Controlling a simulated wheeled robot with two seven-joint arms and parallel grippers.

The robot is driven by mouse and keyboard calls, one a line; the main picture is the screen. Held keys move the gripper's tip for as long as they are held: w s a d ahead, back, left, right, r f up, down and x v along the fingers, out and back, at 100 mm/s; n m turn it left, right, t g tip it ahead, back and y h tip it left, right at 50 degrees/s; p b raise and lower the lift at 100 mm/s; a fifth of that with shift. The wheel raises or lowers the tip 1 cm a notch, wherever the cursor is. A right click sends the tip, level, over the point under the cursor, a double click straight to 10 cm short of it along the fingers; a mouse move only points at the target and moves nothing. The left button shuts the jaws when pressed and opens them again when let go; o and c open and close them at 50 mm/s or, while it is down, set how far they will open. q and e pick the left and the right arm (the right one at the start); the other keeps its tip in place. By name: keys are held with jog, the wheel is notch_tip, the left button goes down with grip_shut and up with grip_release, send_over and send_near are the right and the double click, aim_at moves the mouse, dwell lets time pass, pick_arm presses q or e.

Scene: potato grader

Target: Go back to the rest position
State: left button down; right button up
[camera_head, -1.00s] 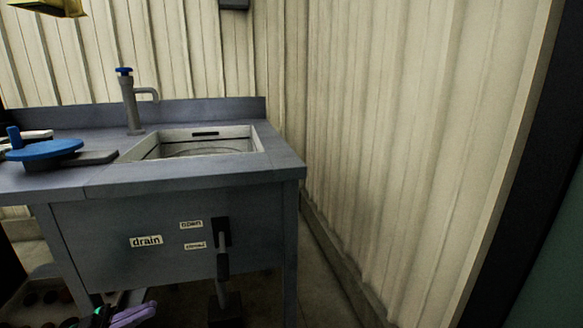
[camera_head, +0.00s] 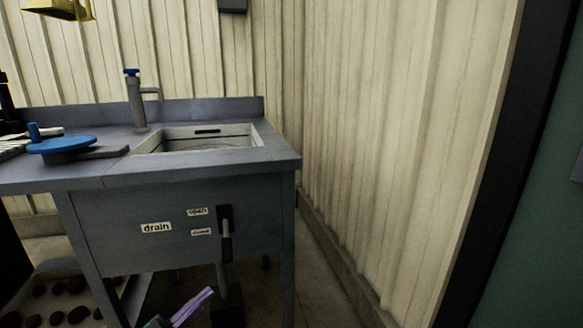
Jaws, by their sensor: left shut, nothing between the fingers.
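My left gripper (camera_head: 194,306) shows at the bottom edge, low in front of the sink unit. Its purple fingers are together, tilted up to the right, with nothing between them. The rest of that arm is mostly cut off by the bottom edge. The gripper is apart from the drain lever (camera_head: 225,238), which hangs on the front panel of the grey sink unit (camera_head: 120,240). My right gripper is not in view.
A sink basin (camera_head: 250,141) and a tap (camera_head: 137,105) are on the worktop, with a blue round handle (camera_head: 62,144) at left. Potatoes lie in a crate (camera_head: 50,268) at lower left. A corrugated wall (camera_head: 390,130) stands at right. Bare floor shows between unit and wall.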

pick_arm(q)
notch_tip(320, 180, down, 13)
jog(key=s+d+n+g+y, duration=0.2)
jog(key=n+y, duration=0.5)
jog(key=y, duration=0.5)
jog(key=s+f+g+y, duration=0.2)
jog(key=s+f+g, duration=0.3)
jog(key=s, duration=0.4)
jog(key=s+a+f+g+p, duration=0.1)
jog(key=s+a+g+p, duration=0.1)
jog(key=s+p, duration=0.7)
jog(key=s+a+f+g+y+p, duration=0.1)
jog(key=s+a+f+g+p, duration=0.1)
jog(key=s+p, duration=0.8)
jog(key=s+a+f+g+p, duration=0.2)
jog(key=s+a+g+p, duration=0.1)
jog(key=s+p, duration=0.7)
jog(key=shift+a+f+g+y+p, duration=0.2)
jog(key=shift+a+g+y+p, duration=0.15)
jog(key=shift+a, duration=0.2)
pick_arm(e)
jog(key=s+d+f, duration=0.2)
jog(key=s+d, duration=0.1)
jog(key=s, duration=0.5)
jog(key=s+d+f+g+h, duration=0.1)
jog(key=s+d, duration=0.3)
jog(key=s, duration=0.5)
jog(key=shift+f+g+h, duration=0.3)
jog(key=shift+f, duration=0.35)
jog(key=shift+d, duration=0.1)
